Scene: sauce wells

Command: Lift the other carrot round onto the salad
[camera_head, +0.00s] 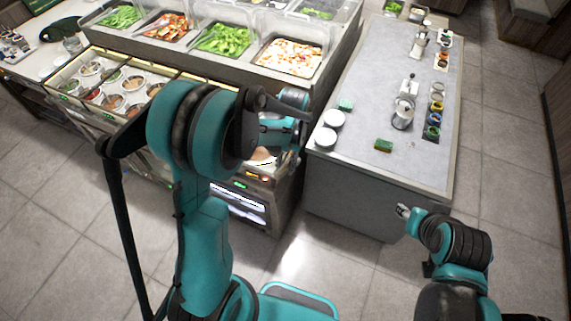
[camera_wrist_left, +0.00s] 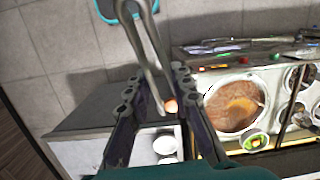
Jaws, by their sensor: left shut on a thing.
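My left gripper (camera_wrist_left: 158,92) is shut on metal tongs (camera_wrist_left: 150,48), which show between its dark fingers in the left wrist view. A small orange round (camera_wrist_left: 171,105), which looks like a carrot round, shows at the lower end of the tongs. In the head view my own arm mostly hides the left gripper. No other carrot round can be made out. Leafy green salad fills trays (camera_head: 226,39) at the back. A small cup with green in it (camera_wrist_left: 255,141) stands beside a large round well (camera_wrist_left: 236,104). My right gripper (camera_head: 403,211) is small, beside the grey counter's front.
The grey counter (camera_head: 385,95) carries white round dishes (camera_head: 333,117), a green-topped block (camera_head: 384,145) and a row of small jars (camera_head: 433,118). Several sauce wells (camera_head: 110,92) are at the left. Tiled floor (camera_head: 335,245) is open in front of the counter.

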